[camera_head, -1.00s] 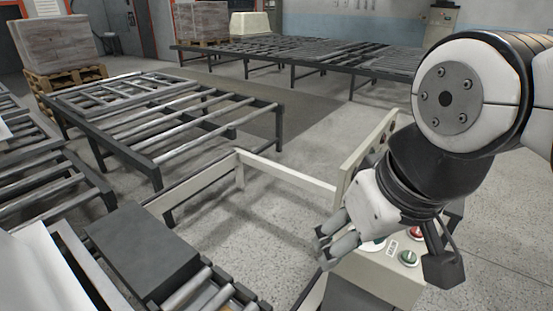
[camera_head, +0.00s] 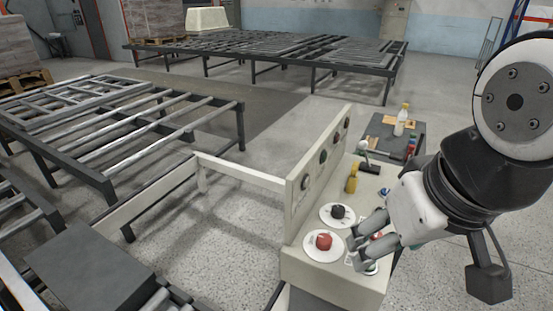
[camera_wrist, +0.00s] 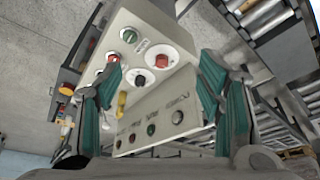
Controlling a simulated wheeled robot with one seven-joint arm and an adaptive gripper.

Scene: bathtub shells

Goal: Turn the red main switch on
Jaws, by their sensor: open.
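The red main switch (camera_head: 323,241) is a red rotary knob on a round white dial, on top of a cream control console (camera_head: 335,274). In the wrist view, the red switch (camera_wrist: 162,60) shows in the gap between my fingers, beyond them. My gripper (camera_head: 357,245) is open and empty, just right of the red switch in the head view and apart from it. A black rotary knob (camera_head: 337,212) on a second white dial sits behind the red one. It also shows in the wrist view (camera_wrist: 140,80). How the red knob is set is too small to tell.
A yellow handle (camera_head: 352,180) and a small lever (camera_head: 364,147) stand farther back on the console. Its upright panel (camera_head: 317,165) rises at the left. A green button (camera_wrist: 129,36) and a red button (camera_wrist: 113,58) sit near the dials. A dark cart (camera_head: 384,130) holds a bottle.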

